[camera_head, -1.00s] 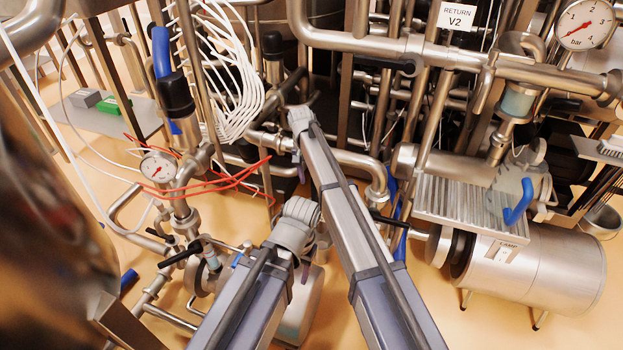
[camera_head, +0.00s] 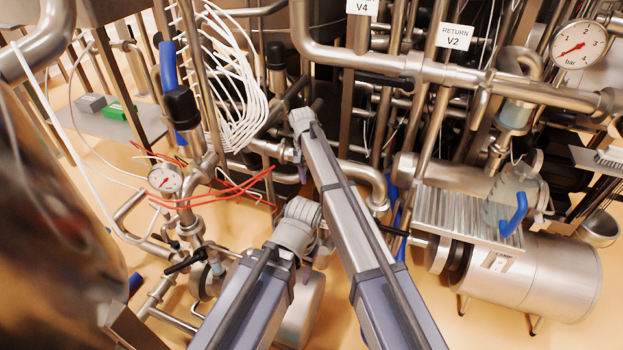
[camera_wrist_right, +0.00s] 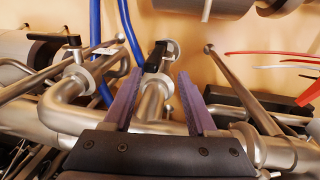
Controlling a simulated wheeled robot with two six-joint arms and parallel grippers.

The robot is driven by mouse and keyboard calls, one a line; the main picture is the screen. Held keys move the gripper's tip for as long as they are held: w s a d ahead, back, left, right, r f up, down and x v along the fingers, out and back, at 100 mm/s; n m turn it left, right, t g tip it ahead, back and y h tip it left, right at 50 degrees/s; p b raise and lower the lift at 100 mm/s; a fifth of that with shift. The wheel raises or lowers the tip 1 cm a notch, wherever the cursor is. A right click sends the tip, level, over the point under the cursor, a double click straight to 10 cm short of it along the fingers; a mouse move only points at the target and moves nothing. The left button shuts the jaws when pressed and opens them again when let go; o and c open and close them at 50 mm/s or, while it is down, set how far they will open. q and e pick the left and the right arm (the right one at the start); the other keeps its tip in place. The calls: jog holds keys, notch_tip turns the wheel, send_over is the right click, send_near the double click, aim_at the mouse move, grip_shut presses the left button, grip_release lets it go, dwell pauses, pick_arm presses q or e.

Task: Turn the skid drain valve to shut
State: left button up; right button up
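A valve with a black lever handle (camera_wrist_right: 155,57) sits on a steel pipe stub, seen beyond and between the fingers of my right gripper (camera_wrist_right: 163,100) in the right wrist view. That gripper is open, with its two purple fingers apart and nothing held; the lever appears clear of both fingers. In the head view a little purple of the right gripper (camera_head: 303,172) shows below the end of its arm, and I cannot make out the valve between the fingers there. My left arm ends at a grey wrist joint low in the middle; its fingers are mostly hidden.
Another black lever (camera_wrist_right: 55,40) stands at the left in the wrist view. Blue hoses (camera_wrist_right: 112,45) run close to the left finger. Red wires (camera_head: 235,186) and a small gauge (camera_head: 165,178) lie left in the head view. A steel tank (camera_head: 545,280) stands at the right.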

pick_arm(q)
notch_tip(320, 180, up, 7)
jog(key=p, duration=0.6)
pick_arm(e)
notch_tip(320, 180, up, 7)
pick_arm(q)
jog(key=shift+f, duration=0.1)
pick_arm(e)
jog(key=shift+f, duration=0.1)
